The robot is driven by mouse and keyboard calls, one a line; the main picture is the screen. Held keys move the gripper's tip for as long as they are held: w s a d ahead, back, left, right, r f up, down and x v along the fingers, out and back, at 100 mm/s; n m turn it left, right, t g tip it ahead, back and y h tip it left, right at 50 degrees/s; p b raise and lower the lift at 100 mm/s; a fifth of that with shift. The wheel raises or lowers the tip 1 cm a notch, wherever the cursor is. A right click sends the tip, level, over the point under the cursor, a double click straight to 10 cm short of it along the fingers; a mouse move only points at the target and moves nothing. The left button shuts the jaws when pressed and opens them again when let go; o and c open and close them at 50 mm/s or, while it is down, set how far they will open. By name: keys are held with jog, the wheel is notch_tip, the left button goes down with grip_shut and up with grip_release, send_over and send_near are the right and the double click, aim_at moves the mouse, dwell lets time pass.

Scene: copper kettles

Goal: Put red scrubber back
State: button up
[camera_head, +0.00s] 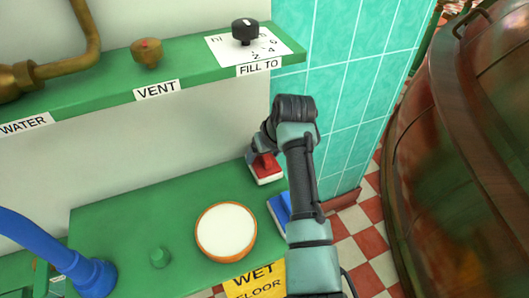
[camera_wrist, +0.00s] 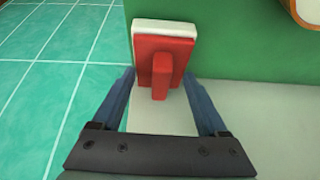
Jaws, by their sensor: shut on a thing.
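The red scrubber (camera_head: 266,169), a red block with a white pad, is at the right back of the green counter (camera_head: 130,225), close to the pale wall. My gripper (camera_head: 262,150) is above it. In the wrist view the scrubber (camera_wrist: 176,45) shows its red back and raised red grip between the two fingers of my gripper (camera_wrist: 163,84), which is shut on it. The white pad faces down in the head view. I cannot tell whether the pad touches the counter.
A blue block (camera_head: 280,207) is partly hidden by my arm at the counter's right edge. A green shelf (camera_head: 105,75) is above; a copper kettle (camera_head: 465,150) is right.

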jog(key=shift+f, duration=0.5)
jog(key=o, duration=1.3)
jog(key=shift+o, duration=0.2)
jog(key=p+v, duration=0.5)
jog(key=v, duration=0.8)
jog(key=shift+s+f, duration=0.1)
